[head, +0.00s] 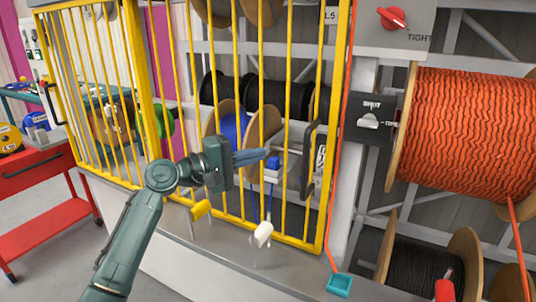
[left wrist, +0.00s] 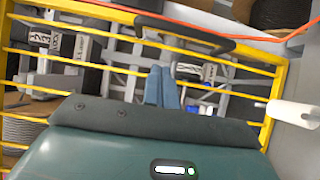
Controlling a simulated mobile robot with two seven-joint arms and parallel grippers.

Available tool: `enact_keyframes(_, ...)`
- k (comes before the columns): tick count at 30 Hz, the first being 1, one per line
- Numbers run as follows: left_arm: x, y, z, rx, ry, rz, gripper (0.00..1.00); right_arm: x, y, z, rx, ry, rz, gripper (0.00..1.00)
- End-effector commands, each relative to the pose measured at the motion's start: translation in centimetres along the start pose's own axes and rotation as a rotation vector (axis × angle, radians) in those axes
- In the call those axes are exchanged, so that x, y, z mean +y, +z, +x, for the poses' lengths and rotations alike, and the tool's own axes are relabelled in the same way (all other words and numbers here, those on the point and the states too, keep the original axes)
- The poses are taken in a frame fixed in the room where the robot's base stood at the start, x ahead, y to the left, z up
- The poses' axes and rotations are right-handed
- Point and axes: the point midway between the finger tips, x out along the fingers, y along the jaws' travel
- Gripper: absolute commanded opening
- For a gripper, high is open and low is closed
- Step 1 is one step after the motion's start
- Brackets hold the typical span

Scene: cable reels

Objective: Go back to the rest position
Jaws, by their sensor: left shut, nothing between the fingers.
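My left gripper (head: 262,155) reaches in from the left in the head view, its blue-grey fingers together and empty. It is in front of the yellow barred gate (head: 156,90), close to the bars. In the left wrist view the shut fingers (left wrist: 162,88) point at the yellow bars (left wrist: 230,65) and the dark gate handle (left wrist: 185,30). The handle (head: 308,150) stands just right of the fingertips in the head view. I cannot tell whether the fingertips touch the gate. My right gripper is not in view.
Behind the gate are reels, one with blue cable (head: 232,125). A big orange cable reel (head: 465,130) hangs at the right, near a black switch box (head: 368,118). A white tag (head: 263,234) and a yellow tag (head: 201,209) hang by the ledge. A red cart (head: 40,170) stands at left.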

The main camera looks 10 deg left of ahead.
Motion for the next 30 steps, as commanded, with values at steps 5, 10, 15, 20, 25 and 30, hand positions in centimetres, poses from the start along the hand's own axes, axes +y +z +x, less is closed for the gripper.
enact_keyframes(5,-0.2,0.1,-3.5,0.000,-0.002,0.003,0.00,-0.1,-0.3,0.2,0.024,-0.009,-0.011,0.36)
enact_keyframes(10,-0.1,0.1,-5.2,-0.001,-0.001,0.000,0.00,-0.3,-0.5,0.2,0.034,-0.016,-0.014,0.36)
enact_keyframes(15,-3.8,0.4,-5.4,0.042,-0.056,0.040,0.00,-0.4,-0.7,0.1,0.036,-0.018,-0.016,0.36)
enact_keyframes(20,-14.0,2.3,-6.3,0.150,-0.226,0.202,0.00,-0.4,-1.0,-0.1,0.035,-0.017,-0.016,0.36)
enact_keyframes(25,-24.7,7.1,-9.8,0.220,-0.456,0.478,0.00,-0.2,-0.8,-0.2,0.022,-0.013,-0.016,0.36)
enact_keyframes(30,-31.9,13.6,-14.6,0.198,-0.669,0.780,0.00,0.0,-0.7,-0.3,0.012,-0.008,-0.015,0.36)
